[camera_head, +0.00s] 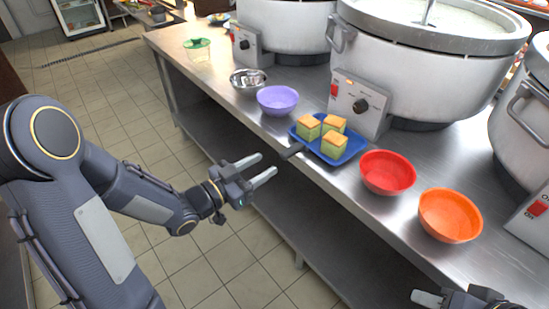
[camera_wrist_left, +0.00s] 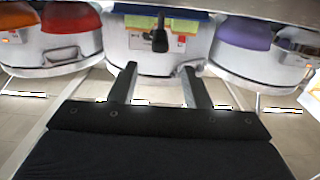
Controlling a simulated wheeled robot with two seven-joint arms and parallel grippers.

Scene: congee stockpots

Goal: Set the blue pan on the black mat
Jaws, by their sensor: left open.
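The blue pan (camera_head: 352,151) lies on the steel counter near its front edge and holds several yellow-green cake cubes (camera_head: 334,124). Its dark handle (camera_head: 292,150) sticks out over the front edge towards my left gripper. My left gripper (camera_head: 267,166) is open and empty, in front of the counter and short of the handle. In the left wrist view the handle (camera_wrist_left: 160,38) lies ahead of the gap between my fingers (camera_wrist_left: 158,85). My right gripper (camera_head: 440,298) shows only partly at the bottom right, away from the pan. I see no black mat in either view.
A red bowl (camera_head: 388,172) and an orange bowl (camera_head: 450,215) stand right of the pan. A purple bowl (camera_head: 278,100), a metal bowl (camera_head: 248,82) and a green-rimmed cup (camera_head: 198,49) stand left. Large stockpots (camera_head: 425,68) fill the back. Counter between metal bowl and cup is clear.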

